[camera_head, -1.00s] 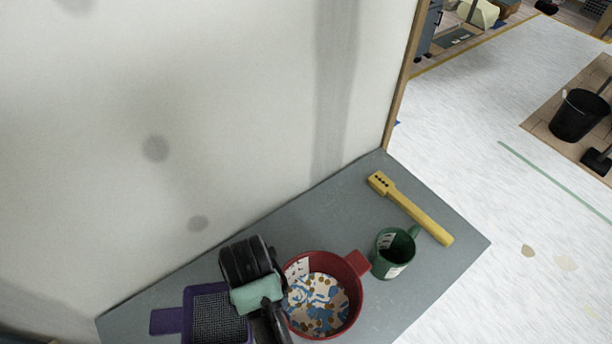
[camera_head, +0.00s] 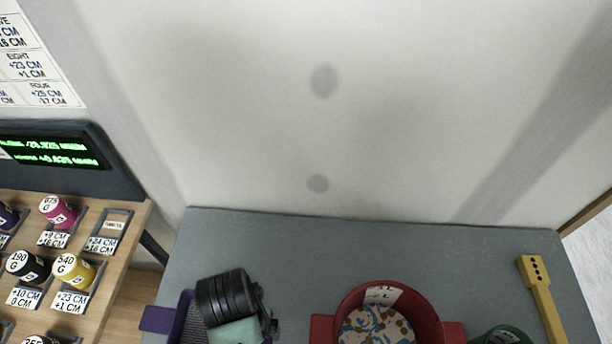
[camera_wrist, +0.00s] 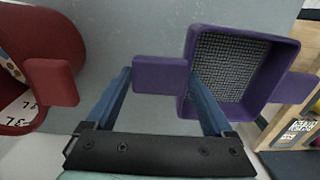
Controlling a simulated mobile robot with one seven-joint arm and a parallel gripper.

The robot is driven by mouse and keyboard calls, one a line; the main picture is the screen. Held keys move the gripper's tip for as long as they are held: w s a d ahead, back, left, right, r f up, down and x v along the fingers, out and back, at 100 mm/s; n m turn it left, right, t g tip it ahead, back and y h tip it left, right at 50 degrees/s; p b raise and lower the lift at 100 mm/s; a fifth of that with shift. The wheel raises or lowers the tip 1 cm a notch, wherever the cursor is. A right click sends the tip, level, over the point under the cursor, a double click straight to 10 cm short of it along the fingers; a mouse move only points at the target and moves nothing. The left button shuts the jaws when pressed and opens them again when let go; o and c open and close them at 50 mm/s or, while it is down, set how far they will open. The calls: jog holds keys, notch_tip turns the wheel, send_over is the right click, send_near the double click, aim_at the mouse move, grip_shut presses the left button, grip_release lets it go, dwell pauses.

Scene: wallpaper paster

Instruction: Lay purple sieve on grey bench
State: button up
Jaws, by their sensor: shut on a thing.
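The purple sieve has a square frame, a grey mesh and two tab handles. It shows at the lower left of the head view (camera_head: 158,319) and at the right of the wrist view (camera_wrist: 262,85). My gripper (camera_wrist: 160,79) is shut on its near handle, with one blue finger on each side. In the head view my wrist covers much of the sieve, and the fingertips are hidden. The grey bench (camera_head: 300,250) lies under the sieve along the wall. I cannot tell whether the sieve touches the bench or hangs just above it.
A red pot (camera_head: 436,319) with patterned contents stands right of my wrist. Beyond it are a green mug (camera_head: 503,336) and a yellow tool (camera_head: 541,298). A wooden rack (camera_head: 112,279) of labelled spools stands left. The bench's back strip is clear.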

jog(key=shift+a, duration=0.1)
jog(key=shift+a+f, duration=0.1)
notch_tip(320, 180, down, 10)
jog(key=shift+r, duration=0.1)
dwell(0.3)
jog(key=o, duration=1.3)
notch_tip(320, 180, up, 12)
jog(key=shift+r, duration=0.1)
